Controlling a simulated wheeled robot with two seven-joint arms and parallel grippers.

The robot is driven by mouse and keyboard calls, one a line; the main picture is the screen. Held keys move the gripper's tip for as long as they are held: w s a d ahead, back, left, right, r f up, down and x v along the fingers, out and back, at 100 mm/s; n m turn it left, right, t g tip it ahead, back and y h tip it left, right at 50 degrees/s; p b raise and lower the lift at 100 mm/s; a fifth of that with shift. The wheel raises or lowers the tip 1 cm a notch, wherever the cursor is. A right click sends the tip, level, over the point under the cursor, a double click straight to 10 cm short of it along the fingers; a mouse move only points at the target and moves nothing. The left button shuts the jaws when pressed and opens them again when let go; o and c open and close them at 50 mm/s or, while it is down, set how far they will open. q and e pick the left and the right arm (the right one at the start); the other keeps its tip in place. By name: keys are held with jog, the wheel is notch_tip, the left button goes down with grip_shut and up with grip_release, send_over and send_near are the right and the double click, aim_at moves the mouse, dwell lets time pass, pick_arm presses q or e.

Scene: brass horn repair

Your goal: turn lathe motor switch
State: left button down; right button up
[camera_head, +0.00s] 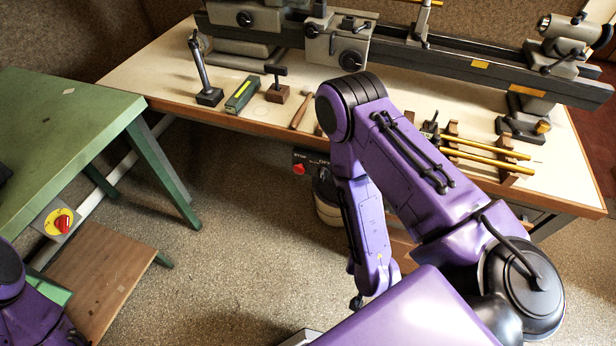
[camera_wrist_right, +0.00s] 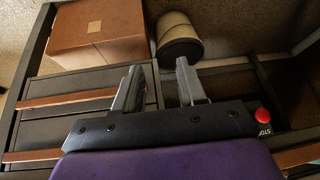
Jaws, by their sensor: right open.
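A black switch panel (camera_head: 312,163) with a red knob and white lettering is on the front of the lathe bench, partly hidden by my right arm. In the right wrist view the red knob (camera_wrist_right: 263,114) shows at the right, beside a "STOP" label. My right gripper (camera_wrist_right: 160,88) is open, with nothing between its fingers; the knob is to the right of them and apart from them. In the head view its fingers cannot be made out. The lathe (camera_head: 480,66) stands along the back of the bench. My left gripper is out of view.
A green bench (camera_head: 70,125) at the left carries a second red switch on a yellow plate (camera_head: 60,221). A cardboard box (camera_wrist_right: 97,30) and a round bin (camera_wrist_right: 179,36) stand beyond the fingers. Tools lie on the lathe bench (camera_head: 170,70). Speckled floor (camera_head: 240,260) is clear between the benches.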

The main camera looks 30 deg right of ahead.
jog(key=w+a+f+m+t+b, duration=0.2)
jog(key=w+f+m+t+b, duration=0.15)
jog(key=w, duration=0.35)
jog(key=m+t+h+b, duration=0.4)
jog(key=m+h+b, duration=0.6)
jog(key=m+b, duration=1.7)
send_near(321, 176)
jog(key=w+d+m+p, duration=0.3)
jog(key=p, duration=0.1)
jog(key=w+d+m+p, duration=0.3)
jog(key=d+m+p, duration=0.1)
jog(key=shift+w+r, duration=0.1)
jog(key=shift+w, duration=0.05)
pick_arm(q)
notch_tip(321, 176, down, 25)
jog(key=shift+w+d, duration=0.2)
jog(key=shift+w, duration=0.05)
pick_arm(e)
grip_shut()
